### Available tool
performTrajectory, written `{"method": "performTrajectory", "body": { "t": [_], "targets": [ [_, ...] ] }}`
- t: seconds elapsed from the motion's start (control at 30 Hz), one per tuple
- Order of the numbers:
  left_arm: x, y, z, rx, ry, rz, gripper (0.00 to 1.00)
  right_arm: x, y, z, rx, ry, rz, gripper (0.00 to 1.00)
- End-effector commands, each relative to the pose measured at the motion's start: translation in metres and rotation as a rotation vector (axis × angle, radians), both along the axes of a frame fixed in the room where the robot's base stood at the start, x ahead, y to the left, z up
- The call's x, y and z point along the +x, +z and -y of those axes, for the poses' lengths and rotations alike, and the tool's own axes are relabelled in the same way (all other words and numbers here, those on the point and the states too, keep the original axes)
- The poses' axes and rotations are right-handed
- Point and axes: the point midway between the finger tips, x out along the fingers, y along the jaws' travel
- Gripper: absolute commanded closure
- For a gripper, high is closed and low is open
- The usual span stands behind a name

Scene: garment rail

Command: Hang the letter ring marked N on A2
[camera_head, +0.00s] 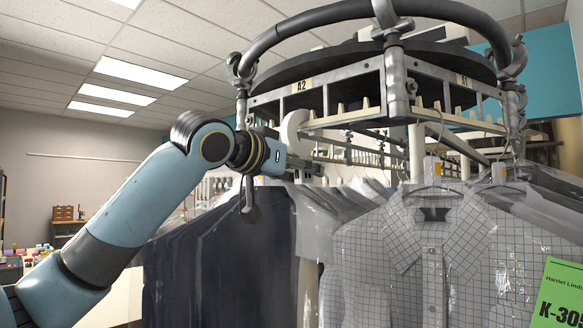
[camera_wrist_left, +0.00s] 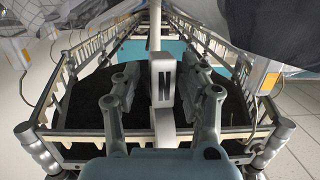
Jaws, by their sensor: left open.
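The N letter ring (camera_wrist_left: 163,82) is pale, with a dark N on its face. In the left wrist view it stands between the two fingers of my left gripper (camera_wrist_left: 165,92), which is open, with a gap at each side. In the head view the pale curved ring (camera_head: 291,130) is at the rail just below the A2 label (camera_head: 302,86), beside the pegs. My left gripper also shows there (camera_head: 308,168), just below and right of the ring. Whether the ring bears on a peg is hard to see. My right gripper is not in view.
The metal carousel rail (camera_head: 342,117) carries a row of pale pegs. An A1 label (camera_head: 463,81) is on the right side. Bagged shirts (camera_head: 420,255) and a dark garment (camera_head: 225,255) hang close below the gripper. Open room lies at the left.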

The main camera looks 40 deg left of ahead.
Motion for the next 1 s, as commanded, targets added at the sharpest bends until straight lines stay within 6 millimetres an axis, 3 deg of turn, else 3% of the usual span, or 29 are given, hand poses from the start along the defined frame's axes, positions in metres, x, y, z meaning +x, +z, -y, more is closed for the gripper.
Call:
{"method": "performTrajectory", "body": {
  "t": [0.2,0.4,1.0],
  "targets": [
    [-0.032,0.004,-0.002,0.012,0.001,0.0,0.58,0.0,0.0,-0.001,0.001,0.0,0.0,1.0],
    [-0.05,0.007,-0.005,0.01,0.007,0.002,0.58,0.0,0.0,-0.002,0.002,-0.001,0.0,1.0],
    [-0.062,0.009,-0.002,0.001,-0.002,-0.001,0.58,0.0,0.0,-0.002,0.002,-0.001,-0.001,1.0]
  ]
}}
